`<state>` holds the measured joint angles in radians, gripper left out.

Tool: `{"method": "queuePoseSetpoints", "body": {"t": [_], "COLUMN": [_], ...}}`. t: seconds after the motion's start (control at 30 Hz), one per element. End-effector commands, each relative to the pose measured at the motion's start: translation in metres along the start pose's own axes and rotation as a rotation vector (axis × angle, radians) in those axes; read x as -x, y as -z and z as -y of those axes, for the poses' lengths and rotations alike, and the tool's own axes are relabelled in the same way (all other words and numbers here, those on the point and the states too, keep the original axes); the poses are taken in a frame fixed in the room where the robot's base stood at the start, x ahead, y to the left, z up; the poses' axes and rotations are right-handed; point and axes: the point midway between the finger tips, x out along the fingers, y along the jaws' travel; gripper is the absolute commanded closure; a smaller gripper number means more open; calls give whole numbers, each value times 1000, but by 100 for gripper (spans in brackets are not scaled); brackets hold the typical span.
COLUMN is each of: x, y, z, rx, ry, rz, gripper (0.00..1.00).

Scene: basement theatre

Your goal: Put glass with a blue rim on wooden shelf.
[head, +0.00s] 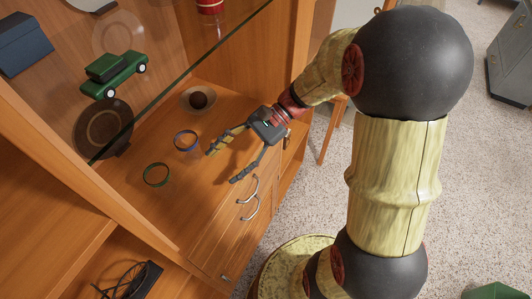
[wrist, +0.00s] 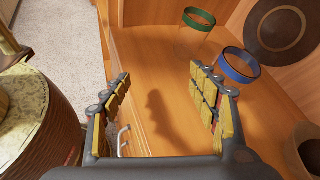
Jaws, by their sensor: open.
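The glass with a blue rim (head: 186,140) stands upright on the wooden surface (head: 140,205) inside the cabinet. In the wrist view the blue-rimmed glass (wrist: 238,66) is at the upper right, beyond the right finger. My gripper (head: 224,166) is open and empty, just right of this glass in the head view and apart from it. In the wrist view my gripper (wrist: 160,85) has bare wood between its fingers. A wooden shelf board (head: 35,190) shows at the left of the head view. The glass bodies are clear and hard to make out.
A green-rimmed glass (head: 157,175) stands close to the blue one. A glass pane (head: 190,70) overhead bears a green toy car (head: 114,74). Drawer handles (head: 249,200) stick out in front.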

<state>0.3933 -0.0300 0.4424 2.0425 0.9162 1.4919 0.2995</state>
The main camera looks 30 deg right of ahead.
Motion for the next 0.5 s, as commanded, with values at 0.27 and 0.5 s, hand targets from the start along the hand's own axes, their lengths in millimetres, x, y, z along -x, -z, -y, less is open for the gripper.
{"method": "queuePoseSetpoints", "body": {"t": [0.27,0.5], "x": [12,60], "y": [-33,-51], "z": [-65,-86], "rx": [514,974], "ry": [-322,-529], "rz": [-474,-867], "gripper": [40,40]}}
